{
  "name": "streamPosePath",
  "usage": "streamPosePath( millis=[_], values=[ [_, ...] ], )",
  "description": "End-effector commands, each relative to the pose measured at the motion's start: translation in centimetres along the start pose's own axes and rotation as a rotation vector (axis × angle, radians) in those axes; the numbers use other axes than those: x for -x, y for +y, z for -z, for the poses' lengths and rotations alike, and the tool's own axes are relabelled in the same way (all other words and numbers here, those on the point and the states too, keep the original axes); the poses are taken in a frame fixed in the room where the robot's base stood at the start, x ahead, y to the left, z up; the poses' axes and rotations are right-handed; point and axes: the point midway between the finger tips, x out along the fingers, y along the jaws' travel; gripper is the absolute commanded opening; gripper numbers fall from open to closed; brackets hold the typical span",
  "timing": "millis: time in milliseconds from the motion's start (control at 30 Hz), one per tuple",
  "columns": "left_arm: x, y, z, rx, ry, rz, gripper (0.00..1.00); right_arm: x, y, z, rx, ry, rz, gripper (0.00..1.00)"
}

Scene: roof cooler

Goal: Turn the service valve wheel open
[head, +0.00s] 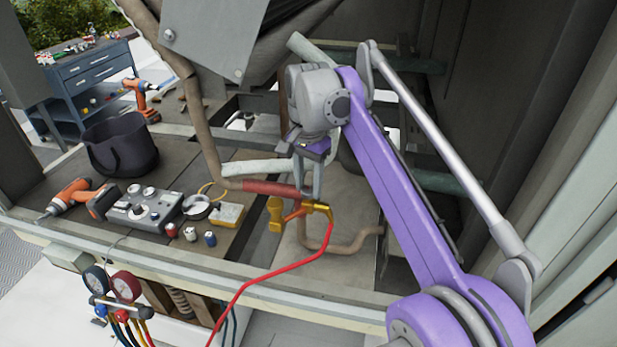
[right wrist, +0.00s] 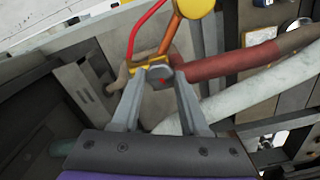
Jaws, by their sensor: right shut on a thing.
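The service valve has an orange-brass body with a yellow round end (head: 275,213) and a yellow fitting (head: 320,207) where a red hose joins. My right gripper (head: 309,194) reaches down onto the valve from above. In the right wrist view its two fingers (right wrist: 158,84) close around a small grey rounded piece with a red spot, which looks like the valve wheel (right wrist: 160,73). The fingers hide much of the wheel, so how far it is turned cannot be told. The yellow round end (right wrist: 195,8) also shows at the top there. My left gripper is not in view.
A dark red pipe sleeve (head: 270,188) and a pale insulated pipe (head: 257,167) run beside the valve. The red hose (head: 265,279) curves down to the front. Gauges (head: 125,286) hang in front.

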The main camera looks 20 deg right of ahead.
Motion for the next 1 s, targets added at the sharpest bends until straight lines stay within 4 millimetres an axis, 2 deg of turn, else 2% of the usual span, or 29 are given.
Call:
streamPosePath(
  millis=[400,1000],
  values=[
    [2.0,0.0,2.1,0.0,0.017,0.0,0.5,0.3,0.0,0.0,0.396,0.001,0.001,0.0],
    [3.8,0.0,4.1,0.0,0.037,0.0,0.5,0.2,-0.1,0.0,0.966,0.002,0.001,0.0]
  ],
)
